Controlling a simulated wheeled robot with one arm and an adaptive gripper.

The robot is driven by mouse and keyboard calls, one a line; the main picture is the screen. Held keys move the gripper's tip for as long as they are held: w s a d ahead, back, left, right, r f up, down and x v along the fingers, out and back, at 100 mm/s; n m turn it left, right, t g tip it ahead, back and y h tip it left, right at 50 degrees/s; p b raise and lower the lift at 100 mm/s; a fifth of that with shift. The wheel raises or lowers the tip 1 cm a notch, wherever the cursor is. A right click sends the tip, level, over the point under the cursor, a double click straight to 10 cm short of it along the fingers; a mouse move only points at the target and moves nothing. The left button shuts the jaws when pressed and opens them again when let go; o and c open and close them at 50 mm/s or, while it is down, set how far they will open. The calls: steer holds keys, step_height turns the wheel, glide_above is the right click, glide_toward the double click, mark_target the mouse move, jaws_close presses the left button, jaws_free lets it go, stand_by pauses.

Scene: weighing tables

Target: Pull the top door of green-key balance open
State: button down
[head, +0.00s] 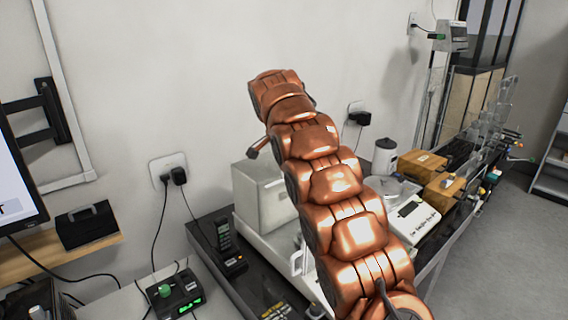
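My copper arm runs from the lower right up to the middle of the head view and covers much of the table behind it. I cannot make out my gripper; only a small dark stub shows at the arm's left side. A pale grey box-shaped unit (262,198) stands on the table left of the arm, partly hidden by it. It may be the balance with the top door, but no green key shows on it and I cannot tell how its door stands. A white instrument with a dark display (412,226) sits right of the arm.
A black box with a green knob and lit display (180,296) is at the lower left. A dark handset (226,238) stands near the grey unit. Cardboard-coloured boxes (424,164) and a white canister (385,155) are at right. The wall (180,80) is close behind.

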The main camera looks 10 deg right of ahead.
steer(key=shift+w+a, duration=0.1)
stand_by(0.3)
steer(key=c, duration=1.2)
jaws_free()
steer(key=v, duration=0.7)
steer(key=shift+r, duration=0.3)
